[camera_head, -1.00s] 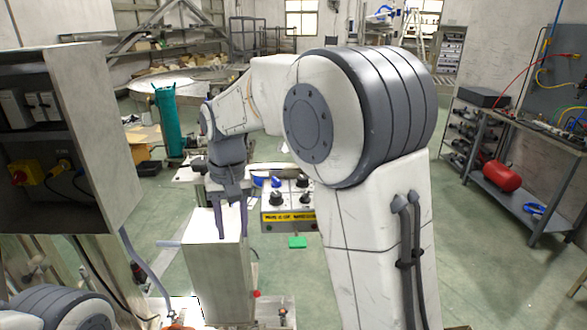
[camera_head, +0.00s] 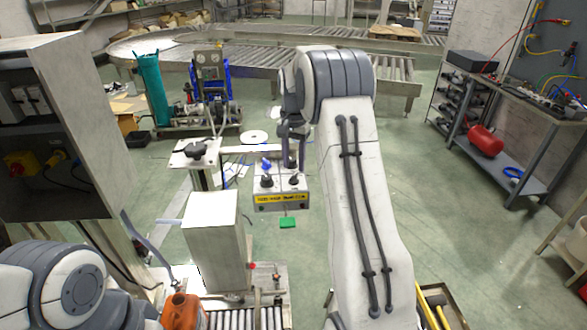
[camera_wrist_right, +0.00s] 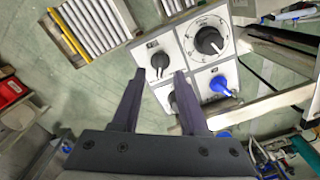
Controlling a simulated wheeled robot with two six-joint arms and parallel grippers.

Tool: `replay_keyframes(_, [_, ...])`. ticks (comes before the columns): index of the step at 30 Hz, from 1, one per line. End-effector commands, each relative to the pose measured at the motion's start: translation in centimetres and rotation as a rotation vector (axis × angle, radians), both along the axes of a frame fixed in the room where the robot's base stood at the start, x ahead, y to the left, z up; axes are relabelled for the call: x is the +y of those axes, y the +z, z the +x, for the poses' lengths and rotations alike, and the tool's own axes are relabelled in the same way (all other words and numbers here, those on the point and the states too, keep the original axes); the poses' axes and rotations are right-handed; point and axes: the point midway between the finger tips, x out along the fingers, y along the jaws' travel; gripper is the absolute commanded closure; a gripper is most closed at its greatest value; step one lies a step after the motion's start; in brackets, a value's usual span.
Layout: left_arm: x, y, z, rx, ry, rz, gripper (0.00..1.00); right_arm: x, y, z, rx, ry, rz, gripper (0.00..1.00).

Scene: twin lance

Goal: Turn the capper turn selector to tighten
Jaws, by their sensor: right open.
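The control box (camera_head: 282,202) with a yellow label strip stands in the middle of the head view, with several knobs on top. In the right wrist view its panel shows a small black knob (camera_wrist_right: 160,61), a large black dial (camera_wrist_right: 208,41), a blue knob (camera_wrist_right: 221,86) and another black knob partly behind a finger. The labels are too small to tell which is the turn selector. My right gripper (camera_head: 291,164) is over the box. In the wrist view the open gripper (camera_wrist_right: 160,75) has its fingertips either side of the small black knob; contact cannot be told.
A pale box-shaped housing (camera_head: 212,225) stands left of the control box, with a roller conveyor (camera_head: 245,318) below. An orange container (camera_head: 182,311) is at the bottom left. A grey cabinet (camera_head: 90,150) is at left.

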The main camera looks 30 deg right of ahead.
Motion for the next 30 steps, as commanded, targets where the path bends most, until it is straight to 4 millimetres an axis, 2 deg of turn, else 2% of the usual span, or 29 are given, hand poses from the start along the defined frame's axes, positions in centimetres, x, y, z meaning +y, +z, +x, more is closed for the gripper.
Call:
replay_keyframes(3, [0.0, 0.9, 0.0, 0.0, -0.001, 0.0, 1.0, 0.1, -1.8, -0.1, 0.003, 0.001, 0.001, 0.56])
replay_keyframes(9, [0.0, 1.3, 0.0, 0.0, -0.002, 0.0, 1.0, 0.1, -3.6, 0.0, 0.0, 0.001, 0.0, 0.56])
replay_keyframes(18, [0.0, 1.3, 0.0, 0.0, -0.002, 0.0, 1.0, 0.1, -3.9, 0.0, -0.001, 0.002, 0.0, 0.56])
replay_keyframes(19, [0.0, 1.3, 0.0, 0.0, -0.002, 0.0, 1.0, 0.1, -3.9, 0.0, -0.001, 0.002, 0.0, 0.64])
replay_keyframes(21, [0.0, 1.3, 0.0, 0.0, -0.002, 0.0, 1.0, 0.1, -3.9, 0.0, -0.001, 0.002, 0.0, 0.91])
replay_keyframes(22, [0.0, 1.3, 0.0, 0.0, -0.002, 0.0, 1.0, 0.1, -3.9, 0.0, -0.001, 0.002, 0.0, 1.0])
replay_keyframes(30, [0.0, 1.3, 0.0, 0.0, -0.002, 0.0, 1.0, 0.0, -3.9, 0.0, -0.001, 0.007, 0.0, 1.0])
